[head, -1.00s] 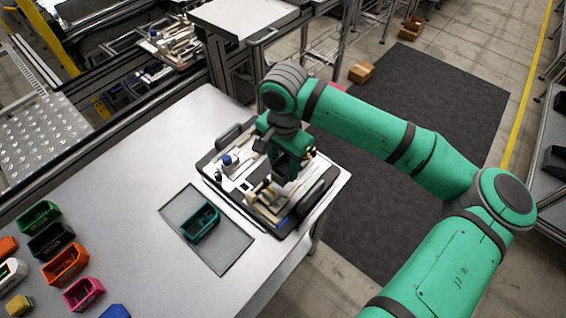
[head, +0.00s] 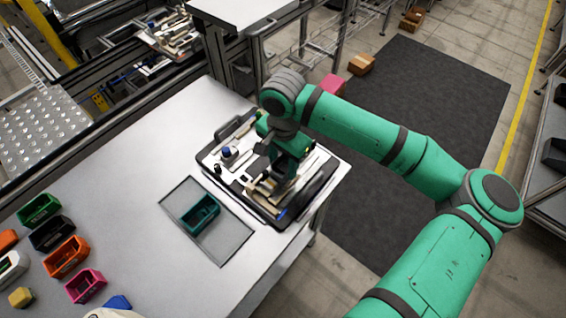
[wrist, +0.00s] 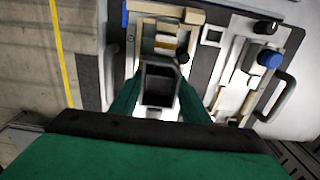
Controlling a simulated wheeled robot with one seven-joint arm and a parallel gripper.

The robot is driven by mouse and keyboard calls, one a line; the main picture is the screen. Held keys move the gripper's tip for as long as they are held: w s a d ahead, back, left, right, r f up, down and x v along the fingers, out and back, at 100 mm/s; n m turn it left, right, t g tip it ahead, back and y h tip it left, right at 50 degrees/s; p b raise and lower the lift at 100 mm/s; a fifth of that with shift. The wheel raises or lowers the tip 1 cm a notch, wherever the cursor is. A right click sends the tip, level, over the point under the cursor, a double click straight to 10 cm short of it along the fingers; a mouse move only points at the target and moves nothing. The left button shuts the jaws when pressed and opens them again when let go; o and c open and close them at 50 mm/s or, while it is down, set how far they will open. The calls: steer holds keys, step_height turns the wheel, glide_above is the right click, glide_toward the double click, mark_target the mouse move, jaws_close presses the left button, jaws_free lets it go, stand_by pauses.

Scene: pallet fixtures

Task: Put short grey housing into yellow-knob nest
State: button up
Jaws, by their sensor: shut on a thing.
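The short grey housing (wrist: 160,86), an open box with a dark inside, sits between the two green fingers of my gripper (wrist: 160,100) in the wrist view. My gripper is shut on it. In the head view my gripper (head: 288,165) is low over the right part of the pallet (head: 222,180), and hides the housing. A nest with a pale frame and yellowish bars (wrist: 165,42) lies just beyond the housing in the wrist view. I cannot make out a yellow knob clearly, nor whether the housing touches a nest.
The pallet also carries a blue knob (wrist: 268,59) and a black knob (wrist: 265,27). A teal bin (head: 201,214) stands on a grey mat (head: 232,238) beside the pallet. Several coloured bins, including an orange one (head: 66,258), stand at the left. The table between is clear.

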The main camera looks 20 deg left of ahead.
steer(key=shift+f, duration=0.75)
steer(key=o, duration=1.2)
step_height(320, 180, up, 11)
steer(key=shift+f, duration=0.1)
